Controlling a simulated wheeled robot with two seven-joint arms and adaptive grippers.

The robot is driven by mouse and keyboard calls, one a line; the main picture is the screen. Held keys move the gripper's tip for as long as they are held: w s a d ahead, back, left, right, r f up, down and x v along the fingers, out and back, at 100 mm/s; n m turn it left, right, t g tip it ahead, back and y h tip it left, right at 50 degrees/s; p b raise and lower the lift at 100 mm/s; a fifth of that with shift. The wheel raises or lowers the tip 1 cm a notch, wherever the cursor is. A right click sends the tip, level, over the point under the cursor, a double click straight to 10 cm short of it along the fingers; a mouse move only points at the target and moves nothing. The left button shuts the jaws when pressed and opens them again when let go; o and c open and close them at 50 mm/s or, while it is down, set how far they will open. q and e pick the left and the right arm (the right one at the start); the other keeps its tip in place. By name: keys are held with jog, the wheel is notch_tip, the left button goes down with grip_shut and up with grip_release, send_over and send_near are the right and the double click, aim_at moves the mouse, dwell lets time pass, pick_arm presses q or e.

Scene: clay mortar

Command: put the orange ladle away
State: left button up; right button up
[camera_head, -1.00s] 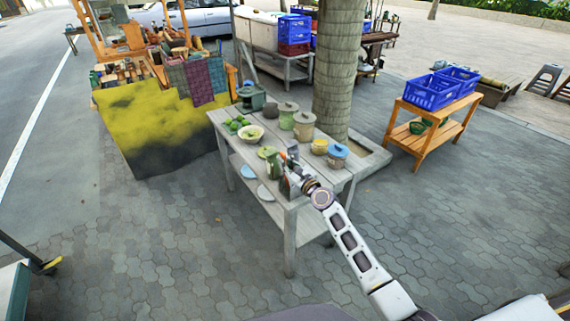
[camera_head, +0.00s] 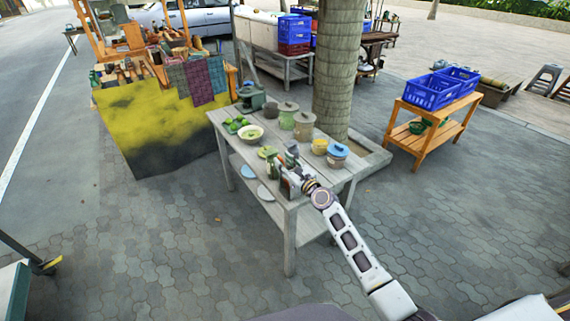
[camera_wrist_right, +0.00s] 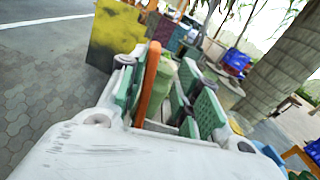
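The orange ladle shows in the right wrist view as a curved orange handle (camera_wrist_right: 149,82) standing between my right gripper's green-padded fingers. It is close to the left finger, with a gap to the right one. The ladle's bowl is hidden. My left gripper is in neither view.
A pale bowl (camera_head: 250,133), green fruit (camera_head: 236,122), lidded pots (camera_head: 304,124) and a blue-lidded pot (camera_head: 338,154) stand on the table. A tree trunk (camera_head: 338,70) rises behind it. An orange stand (camera_head: 424,142) with blue crates is at right. Paving in front is clear.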

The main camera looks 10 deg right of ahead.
jog(key=shift+s, duration=0.1)
jog(key=v, duration=0.7)
jog(key=shift+s+d, duration=0.2)
jog(key=shift+s, duration=0.15)
dwell(0.4)
dwell(0.5)
